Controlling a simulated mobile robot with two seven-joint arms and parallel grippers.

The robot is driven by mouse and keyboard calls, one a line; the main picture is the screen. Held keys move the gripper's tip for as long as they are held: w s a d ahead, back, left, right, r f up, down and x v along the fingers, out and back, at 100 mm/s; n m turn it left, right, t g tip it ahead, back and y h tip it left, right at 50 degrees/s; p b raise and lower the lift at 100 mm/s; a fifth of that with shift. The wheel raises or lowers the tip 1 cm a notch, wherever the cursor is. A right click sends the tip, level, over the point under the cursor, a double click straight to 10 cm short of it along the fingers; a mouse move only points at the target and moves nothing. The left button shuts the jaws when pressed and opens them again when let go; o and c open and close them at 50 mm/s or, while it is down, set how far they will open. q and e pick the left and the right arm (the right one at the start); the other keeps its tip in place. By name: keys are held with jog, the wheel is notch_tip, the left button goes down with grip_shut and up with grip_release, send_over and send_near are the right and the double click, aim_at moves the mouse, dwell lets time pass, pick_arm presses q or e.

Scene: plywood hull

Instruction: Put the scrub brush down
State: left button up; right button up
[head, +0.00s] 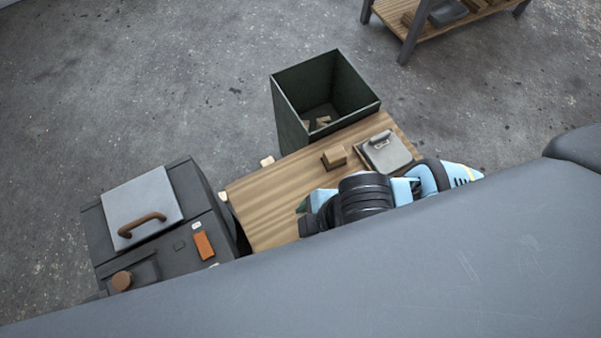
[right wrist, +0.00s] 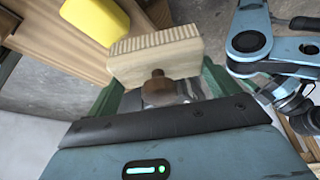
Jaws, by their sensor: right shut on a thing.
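In the right wrist view, my right gripper (right wrist: 165,95) is shut on the scrub brush (right wrist: 155,55). The brush is a pale wooden block with a ridged, bristle-like edge on its far side and a round brown knob toward me. The green fingers lie on either side of the knob. In the head view one light blue and black arm (head: 365,195) reaches over the wooden table (head: 265,205); its jaws and the brush cannot be made out there. My left gripper is not visible in either view.
The table also bears a small wooden block (head: 333,157) and a grey tray-like item (head: 387,151). A dark green bin (head: 290,125) stands behind it. A dark cabinet (head: 215,215) stands left. The right wrist view shows a yellow object (right wrist: 95,18) and a blue arm link (right wrist: 250,42).

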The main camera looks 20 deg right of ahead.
jog(key=w+d+b, duration=0.1)
jog(key=w, duration=0.4)
jog(key=w+d+f+b, duration=0.1)
jog(key=w+b, duration=0.1)
jog(key=w, duration=0.3)
jog(key=w+d+b, duration=0.1)
jog(key=w+b, duration=0.1)
jog(key=w, duration=0.3)
jog(key=shift+w+f, duration=0.15)
jog(key=shift+f, duration=0.05)
jog(key=shift+f+b, duration=1.05)
jog(key=shift+f, duration=0.85)
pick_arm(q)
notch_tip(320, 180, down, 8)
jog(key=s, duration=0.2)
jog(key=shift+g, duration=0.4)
pick_arm(e)
jog(key=shift+r, duration=0.15)
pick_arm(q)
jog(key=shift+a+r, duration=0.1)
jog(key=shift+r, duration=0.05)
pick_arm(e)
jog(key=o, duration=0.9)
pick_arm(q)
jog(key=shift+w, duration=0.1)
